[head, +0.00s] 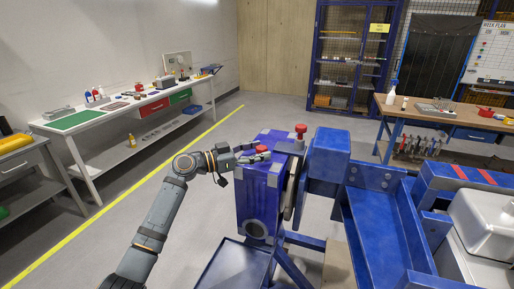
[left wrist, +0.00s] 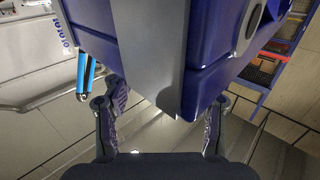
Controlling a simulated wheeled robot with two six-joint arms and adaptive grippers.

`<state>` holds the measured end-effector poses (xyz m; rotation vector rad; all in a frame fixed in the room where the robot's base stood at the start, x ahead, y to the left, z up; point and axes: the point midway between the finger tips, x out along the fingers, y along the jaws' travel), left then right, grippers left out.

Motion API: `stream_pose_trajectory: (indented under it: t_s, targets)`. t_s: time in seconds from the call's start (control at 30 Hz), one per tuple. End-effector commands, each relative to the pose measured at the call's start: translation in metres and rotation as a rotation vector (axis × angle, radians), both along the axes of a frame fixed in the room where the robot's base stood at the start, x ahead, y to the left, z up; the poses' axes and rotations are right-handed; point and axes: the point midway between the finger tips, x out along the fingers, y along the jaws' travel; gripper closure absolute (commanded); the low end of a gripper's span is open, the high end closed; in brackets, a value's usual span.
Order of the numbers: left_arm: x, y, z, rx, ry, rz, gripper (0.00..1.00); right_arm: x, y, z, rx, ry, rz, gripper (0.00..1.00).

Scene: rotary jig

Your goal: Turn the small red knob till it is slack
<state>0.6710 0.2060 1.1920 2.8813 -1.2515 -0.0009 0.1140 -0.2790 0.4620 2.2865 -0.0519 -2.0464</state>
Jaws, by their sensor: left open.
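A blue jig housing (head: 258,200) stands in the middle of the head view. One red knob (head: 262,149) shows at its upper edge, right at my left gripper's fingertips; a second red knob (head: 300,128) stands upright farther right, on a grey part. My left gripper (head: 250,156) reaches in from the left over the housing top. In the left wrist view its fingers (left wrist: 162,125) are open and apart, with the blue and grey housing (left wrist: 150,50) just beyond them. No red knob shows there, and I cannot tell whether the fingers touch one. My right gripper is not in view.
A large blue frame (head: 378,225) with an upright block fills the right of the jig. A blue tray (head: 228,268) lies below the housing. A white workbench (head: 55,124) stands at the left wall, a wooden bench (head: 450,115) at the right. Floor left of the arm is clear.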

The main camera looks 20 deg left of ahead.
Motion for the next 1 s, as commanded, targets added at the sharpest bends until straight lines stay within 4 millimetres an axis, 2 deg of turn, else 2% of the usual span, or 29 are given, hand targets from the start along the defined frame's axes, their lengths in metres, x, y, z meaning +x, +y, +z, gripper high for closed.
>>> stream_pose_trajectory:
  t_s: [0.17,0.2,0.5,0.6,0.83,1.0]
  targets:
    - [0.0,0.0001,-0.0006,0.0,0.0,0.0,0.42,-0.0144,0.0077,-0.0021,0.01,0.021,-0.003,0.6]
    - [-0.0001,0.0002,-0.0006,0.0,0.0,0.0,0.44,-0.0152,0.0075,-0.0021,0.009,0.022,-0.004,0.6]
    - [-0.0001,0.0004,-0.0006,0.0,0.0,0.001,0.85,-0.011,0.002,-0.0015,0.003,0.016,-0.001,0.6]
    - [-0.0001,0.0004,-0.0005,0.0,0.0,0.001,0.95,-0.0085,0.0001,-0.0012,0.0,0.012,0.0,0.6]
    - [-0.0004,-0.0006,-0.0017,0.003,0.004,0.028,0.95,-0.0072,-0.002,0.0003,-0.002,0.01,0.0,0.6]
    - [-0.0013,-0.0019,-0.0016,0.005,0.007,0.108,0.95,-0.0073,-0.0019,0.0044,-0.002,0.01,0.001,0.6]
